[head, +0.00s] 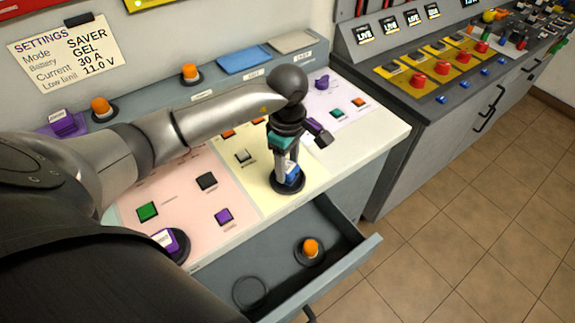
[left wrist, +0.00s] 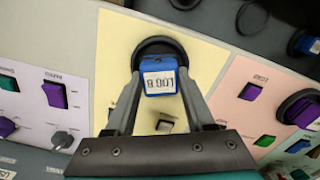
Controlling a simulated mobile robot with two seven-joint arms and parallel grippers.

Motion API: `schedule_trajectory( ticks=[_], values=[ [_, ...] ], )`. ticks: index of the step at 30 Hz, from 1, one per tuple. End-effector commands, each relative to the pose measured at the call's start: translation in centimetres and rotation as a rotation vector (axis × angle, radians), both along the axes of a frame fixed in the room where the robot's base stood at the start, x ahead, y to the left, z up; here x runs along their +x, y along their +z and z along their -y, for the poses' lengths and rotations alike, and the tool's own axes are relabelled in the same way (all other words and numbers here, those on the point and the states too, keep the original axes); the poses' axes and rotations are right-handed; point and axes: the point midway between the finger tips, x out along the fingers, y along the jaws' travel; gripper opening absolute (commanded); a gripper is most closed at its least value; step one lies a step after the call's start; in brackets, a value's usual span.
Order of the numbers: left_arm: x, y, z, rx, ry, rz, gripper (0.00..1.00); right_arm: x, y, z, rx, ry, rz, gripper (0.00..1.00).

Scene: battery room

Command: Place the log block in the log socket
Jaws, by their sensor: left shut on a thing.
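My left gripper (head: 287,168) points down over the front of the yellow panel and is shut on the blue log block (head: 292,173). In the left wrist view the block (left wrist: 160,78) sits between the two fingertips, and its white label reads upside down, like "LOG" with another character. A round black socket (head: 277,187) lies directly under the block; it also shows behind the block in the left wrist view (left wrist: 150,47). The block looks upright. I cannot tell whether it is seated in the socket or just above it. The right gripper is not in view.
A purple block sits in a black socket (head: 182,245) on the pink panel. Switches surround the yellow panel. A second console (head: 375,150) stands at right.

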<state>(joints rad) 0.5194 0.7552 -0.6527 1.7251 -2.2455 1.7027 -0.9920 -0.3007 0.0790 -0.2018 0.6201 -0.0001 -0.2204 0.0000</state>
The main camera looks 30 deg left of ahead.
Motion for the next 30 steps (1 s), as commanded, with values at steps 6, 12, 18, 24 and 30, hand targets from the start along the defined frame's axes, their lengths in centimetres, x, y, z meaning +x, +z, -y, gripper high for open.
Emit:
schedule_trajectory(
  ticks=[6,12,18,24,30],
  values=[
    [0.07,-0.67,0.0,0.0,-0.001,0.003,0.0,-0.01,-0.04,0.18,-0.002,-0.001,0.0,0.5],
    [0.07,-1.06,-0.03,0.001,0.0,0.003,0.0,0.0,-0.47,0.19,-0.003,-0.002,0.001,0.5],
    [0.04,-0.96,-0.01,0.0,0.0,0.002,0.74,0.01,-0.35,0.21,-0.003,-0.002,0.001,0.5],
    [0.04,-0.96,0.0,0.0,0.0,0.002,0.84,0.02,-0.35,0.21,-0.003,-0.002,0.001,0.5],
    [0.03,-0.74,0.03,0.0,-0.001,0.002,0.84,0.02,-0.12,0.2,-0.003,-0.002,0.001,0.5]
  ],
)
